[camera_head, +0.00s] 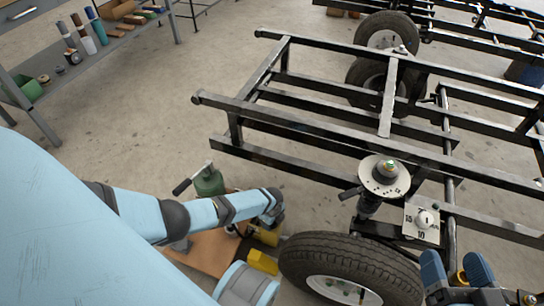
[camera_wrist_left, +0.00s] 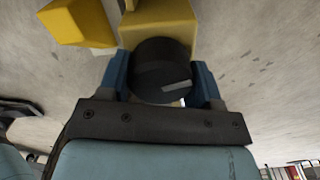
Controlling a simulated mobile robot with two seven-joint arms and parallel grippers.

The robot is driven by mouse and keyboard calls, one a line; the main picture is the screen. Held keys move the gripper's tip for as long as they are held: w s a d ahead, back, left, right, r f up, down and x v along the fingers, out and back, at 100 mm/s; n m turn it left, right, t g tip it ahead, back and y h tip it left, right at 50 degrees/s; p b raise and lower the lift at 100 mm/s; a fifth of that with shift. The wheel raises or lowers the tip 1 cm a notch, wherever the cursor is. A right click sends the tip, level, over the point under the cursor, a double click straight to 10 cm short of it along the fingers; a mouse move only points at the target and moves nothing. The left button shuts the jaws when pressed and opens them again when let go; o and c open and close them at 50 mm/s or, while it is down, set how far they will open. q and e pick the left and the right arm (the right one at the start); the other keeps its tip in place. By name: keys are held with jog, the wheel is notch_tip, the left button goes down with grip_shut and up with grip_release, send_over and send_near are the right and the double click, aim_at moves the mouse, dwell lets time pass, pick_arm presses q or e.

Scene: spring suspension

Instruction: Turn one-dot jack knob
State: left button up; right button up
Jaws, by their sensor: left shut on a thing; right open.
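In the left wrist view a round black knob (camera_wrist_left: 160,75) with a pale line on its face sits on a yellow block (camera_wrist_left: 158,22). The two blue fingers of my left gripper (camera_wrist_left: 161,80) are shut on the knob from both sides. In the head view my left gripper (camera_head: 270,212) is low beside the yellow jack block (camera_head: 266,236), left of the front wheel; the knob is hidden there. No dot mark can be made out. My right gripper (camera_head: 456,274) is open and empty at the bottom right, its blue fingers apart.
A black steel frame (camera_head: 300,115) with a tyre (camera_head: 350,262), a spring unit with a round top plate (camera_head: 384,176) and a numbered white plate (camera_head: 421,225) fills the right.

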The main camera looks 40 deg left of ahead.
pick_arm(q)
jog(key=shift+d+m, duration=0.1)
jog(key=shift+m, duration=0.5)
pick_arm(e)
jog(key=shift+w, duration=0.1)
pick_arm(q)
jog(key=o, duration=0.9)
jog(key=shift+r, duration=0.1)
jog(key=shift+r, duration=0.35)
notch_tip(320, 180, up, 3)
jog(key=p, duration=0.2)
jog(key=shift+r+p, duration=0.15)
jog(key=shift+p, duration=0.2)
notch_tip(320, 180, up, 10)
jog(key=p, duration=0.5)
pick_arm(e)
notch_tip(320, 180, up, 9)
jog(key=s+m+t, duration=0.1)
jog(key=t, duration=0.2)
jog(key=shift+d+m, duration=0.15)
jog(key=shift+m, duration=0.25)
pick_arm(q)
jog(key=shift+f, duration=0.2)
